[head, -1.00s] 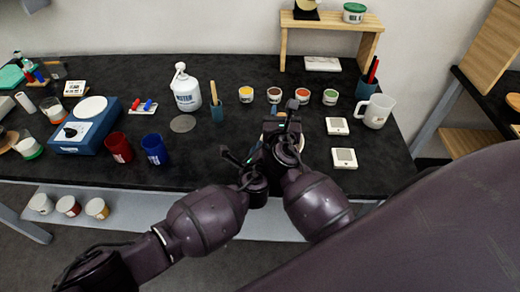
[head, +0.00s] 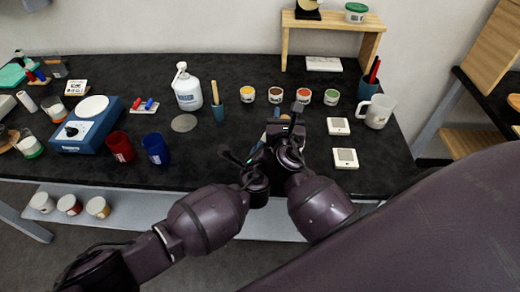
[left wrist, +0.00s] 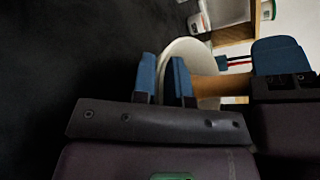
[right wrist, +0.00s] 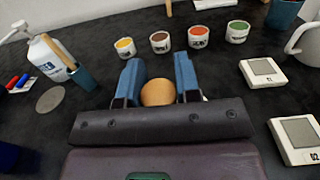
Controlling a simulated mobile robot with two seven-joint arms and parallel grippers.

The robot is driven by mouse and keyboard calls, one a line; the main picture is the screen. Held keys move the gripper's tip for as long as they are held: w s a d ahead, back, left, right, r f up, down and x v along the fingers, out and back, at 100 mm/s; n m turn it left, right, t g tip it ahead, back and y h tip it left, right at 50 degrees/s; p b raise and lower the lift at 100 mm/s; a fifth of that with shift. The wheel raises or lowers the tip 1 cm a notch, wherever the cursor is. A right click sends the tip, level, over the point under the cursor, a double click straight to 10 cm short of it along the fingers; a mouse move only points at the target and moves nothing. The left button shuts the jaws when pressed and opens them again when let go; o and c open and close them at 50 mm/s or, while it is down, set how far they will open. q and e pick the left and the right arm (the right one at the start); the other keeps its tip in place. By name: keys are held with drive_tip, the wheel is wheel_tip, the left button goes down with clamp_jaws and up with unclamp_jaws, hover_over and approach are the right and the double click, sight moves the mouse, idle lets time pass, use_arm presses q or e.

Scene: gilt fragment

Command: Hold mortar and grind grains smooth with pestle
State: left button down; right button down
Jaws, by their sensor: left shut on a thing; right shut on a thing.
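The white mortar (left wrist: 185,48) shows as a pale bowl in the left wrist view. My left gripper (left wrist: 165,72) is shut on its wall, one blue finger on each side. The wooden pestle (left wrist: 210,86) reaches into the mortar from the right in that view. My right gripper (right wrist: 158,75) is shut on the pestle, whose round wooden end (right wrist: 158,92) shows between its fingers in the right wrist view. In the head view the right gripper (head: 282,122) stands over the mortar area and hides most of it. The grains are hidden.
Several small tubs (head: 275,95) stand just behind the grippers. A blue cup with a wooden tool (head: 218,111) and a white bottle (head: 187,90) are to the left. Two white square devices (head: 338,126) and a white jug (head: 376,111) are to the right.

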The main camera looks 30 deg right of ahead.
drive_tip(key=shift+d+f, duration=0.15)
drive_tip(key=shift+w+d, duration=0.1)
drive_tip(key=shift+w, duration=0.85)
drive_tip(key=shift+s+a+r, duration=0.25)
drive_tip(key=shift+s+a, duration=0.3)
drive_tip(key=shift+a, duration=0.3)
drive_tip(key=shift+d, duration=0.15)
drive_tip(key=shift+s+d+f, duration=0.15)
drive_tip(key=shift+s+d, duration=0.05)
drive_tip(key=shift+d, duration=0.75)
drive_tip(key=shift+w+a, duration=0.75)
drive_tip(key=shift+w, duration=0.1)
